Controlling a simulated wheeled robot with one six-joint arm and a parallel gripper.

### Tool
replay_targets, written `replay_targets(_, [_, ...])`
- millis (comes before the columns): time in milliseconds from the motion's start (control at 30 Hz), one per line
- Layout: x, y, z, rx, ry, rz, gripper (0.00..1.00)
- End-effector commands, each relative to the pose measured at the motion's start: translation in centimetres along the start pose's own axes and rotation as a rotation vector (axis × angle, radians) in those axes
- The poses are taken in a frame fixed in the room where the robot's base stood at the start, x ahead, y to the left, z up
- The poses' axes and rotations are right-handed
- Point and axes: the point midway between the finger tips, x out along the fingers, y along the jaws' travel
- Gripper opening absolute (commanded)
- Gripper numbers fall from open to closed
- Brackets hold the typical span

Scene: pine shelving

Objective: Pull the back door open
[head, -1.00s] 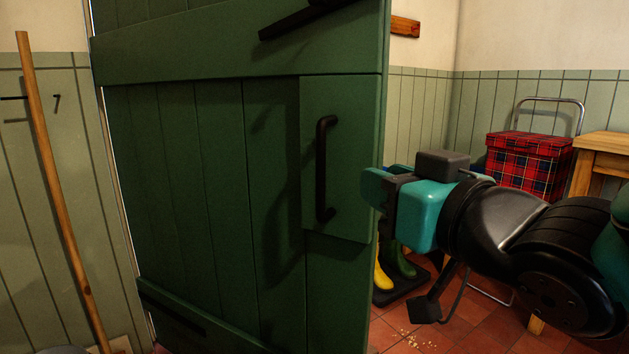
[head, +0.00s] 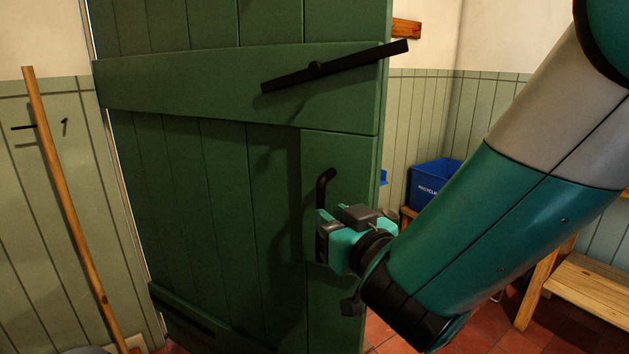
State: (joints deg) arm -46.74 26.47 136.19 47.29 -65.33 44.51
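The green plank back door (head: 210,200) fills the middle of the head view. Its free right edge stands away from the wall, with room and floor showing past it. A black pull handle (head: 323,188) is fixed upright near that edge; only its upper part shows. A long black latch bar (head: 335,68) sits higher up, tilted. My gripper (head: 322,238) is at the handle's lower part and covers it. I cannot tell whether its fingers are open or shut around the handle.
A wooden pole (head: 70,215) leans against the panelled wall at left. Behind the door and my arm are a blue recycling bin (head: 432,183) and a wooden bench (head: 590,282). Red floor tiles (head: 480,330) show at lower right.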

Motion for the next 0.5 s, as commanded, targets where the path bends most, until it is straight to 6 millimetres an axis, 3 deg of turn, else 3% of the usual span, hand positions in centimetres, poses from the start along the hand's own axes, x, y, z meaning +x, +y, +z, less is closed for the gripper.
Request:
replay_targets(200, [3.4, 0.1, -0.6, 0.000, -0.004, 0.003, 0.27])
replay_targets(500, [5.9, 0.1, -0.2, 0.000, -0.002, 0.002, 0.27])
